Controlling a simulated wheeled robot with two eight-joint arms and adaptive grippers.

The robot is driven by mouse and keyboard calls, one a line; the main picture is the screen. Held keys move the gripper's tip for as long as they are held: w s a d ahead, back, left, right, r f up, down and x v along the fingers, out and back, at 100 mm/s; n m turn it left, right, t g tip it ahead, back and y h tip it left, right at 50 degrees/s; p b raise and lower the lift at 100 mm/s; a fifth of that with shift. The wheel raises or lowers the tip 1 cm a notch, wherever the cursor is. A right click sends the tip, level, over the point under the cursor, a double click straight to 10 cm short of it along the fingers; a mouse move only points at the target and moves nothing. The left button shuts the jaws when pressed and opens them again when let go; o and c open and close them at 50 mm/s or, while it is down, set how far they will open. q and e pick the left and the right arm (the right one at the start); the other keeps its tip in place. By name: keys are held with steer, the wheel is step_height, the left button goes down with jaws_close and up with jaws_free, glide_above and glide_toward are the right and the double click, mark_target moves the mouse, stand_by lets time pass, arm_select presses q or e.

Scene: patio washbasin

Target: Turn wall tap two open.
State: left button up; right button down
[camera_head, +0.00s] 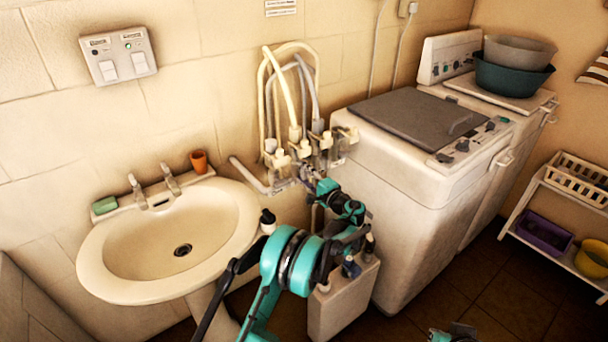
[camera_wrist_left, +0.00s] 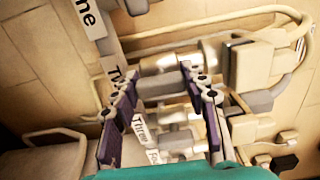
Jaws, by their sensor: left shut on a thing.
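Several wall taps with pale bodies and hoses stand in a row (camera_head: 300,150) between the basin and the washing machine in the head view. My left gripper (camera_head: 308,177) reaches up to the front of this row. In the left wrist view, the fingers of my left gripper (camera_wrist_left: 155,88) sit on both sides of a grey tap handle (camera_wrist_left: 160,88), shut on it. A label starting "Tw" (camera_wrist_left: 116,77) lies beside it, partly hidden by a finger. Labels "One" (camera_wrist_left: 88,18) and "Three" (camera_wrist_left: 140,125) show on either side. A teal and dark part of my right arm shows at the bottom edge.
The basin (camera_head: 110,265) is left of the taps. A washing machine (camera_head: 400,220) stands close on the right. A pale container (camera_head: 335,310) with bottles on top is below my left forearm. A shelf rack (camera_head: 530,195) is far right.

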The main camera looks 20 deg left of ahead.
stand_by(0.4)
arm_select(q)
steer(key=o, duration=1.2)
steer(key=v, duration=1.2)
